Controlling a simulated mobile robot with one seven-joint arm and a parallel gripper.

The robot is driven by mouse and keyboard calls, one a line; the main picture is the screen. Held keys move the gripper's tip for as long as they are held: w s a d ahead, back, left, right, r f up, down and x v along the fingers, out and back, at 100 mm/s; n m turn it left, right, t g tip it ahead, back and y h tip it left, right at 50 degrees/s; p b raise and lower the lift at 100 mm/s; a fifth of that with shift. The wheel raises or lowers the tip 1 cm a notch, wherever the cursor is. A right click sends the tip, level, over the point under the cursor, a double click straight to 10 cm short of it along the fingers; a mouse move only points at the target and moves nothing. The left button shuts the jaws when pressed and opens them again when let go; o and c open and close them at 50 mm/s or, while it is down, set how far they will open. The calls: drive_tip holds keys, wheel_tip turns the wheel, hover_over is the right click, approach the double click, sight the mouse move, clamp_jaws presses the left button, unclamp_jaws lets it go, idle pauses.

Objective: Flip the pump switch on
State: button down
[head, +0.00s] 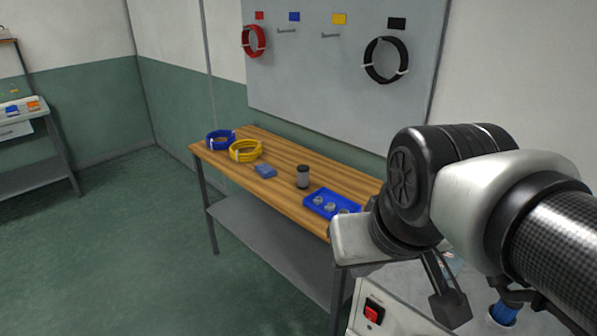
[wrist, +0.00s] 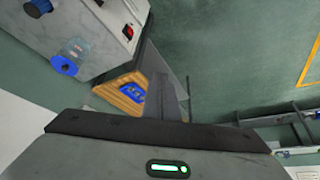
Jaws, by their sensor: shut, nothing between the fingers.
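The pump switch (head: 373,311) is a small red rocker on the front face of a white box (head: 401,325) at the bottom of the head view. The switch also shows in the wrist view (wrist: 128,32) as a red spot on the box's side. I cannot tell its on or off position. My gripper (head: 450,308) is shut and empty, pointing down, to the right of the switch in the head view and apart from it. Its fingers show in the wrist view (wrist: 162,88), below and right of the switch. The arm hides part of the box's surroundings.
A clear blue-ended vessel (wrist: 72,55) is by the box. The floor at left is free.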

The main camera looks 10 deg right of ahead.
sight(370, 312)
drive_tip(key=w+d+f+n+g+h+b, duration=0.2)
drive_tip(key=f+n+g+h+b, duration=0.15)
drive_tip(key=f, duration=0.65)
drive_tip(key=w+d+f+n+g+h+b, duration=0.2)
drive_tip(key=f+h+b, duration=0.25)
drive_tip(key=f, duration=0.55)
drive_tip(key=w+d+f+n+g+h+b, duration=0.2)
drive_tip(key=d+f+g+h+b, duration=0.15)
drive_tip(key=f, duration=0.55)
drive_tip(key=w+a+f+n+t+h+b, duration=0.1)
drive_tip(key=w+f+n+t+b, duration=0.1)
drive_tip(key=f+n+t, duration=0.3)
drive_tip(key=w+a+f+n+t+h+b, duration=0.1)
drive_tip(key=f+n+t+b, duration=0.4)
drive_tip(key=f, duration=0.9)
drive_tip(key=w+a+f+n+t+h+b, duration=0.2)
drive_tip(key=w+f+n+t, duration=0.3)
drive_tip(key=f+n, duration=0.3)
drive_tip(key=shift+f+t+h+b, duration=0.65)
drive_tip(key=shift+f+t+b, duration=0.15)
drive_tip(key=shift+f, duration=0.1)
drive_tip(key=shift+w+d, duration=0.15)
drive_tip(key=b+x, duration=0.1)
drive_tip(key=x, duration=1.2)
drive_tip(key=shift+w+d+r, duration=0.15)
drive_tip(key=shift+w+d, duration=0.1)
drive_tip(key=shift+w, duration=0.05)
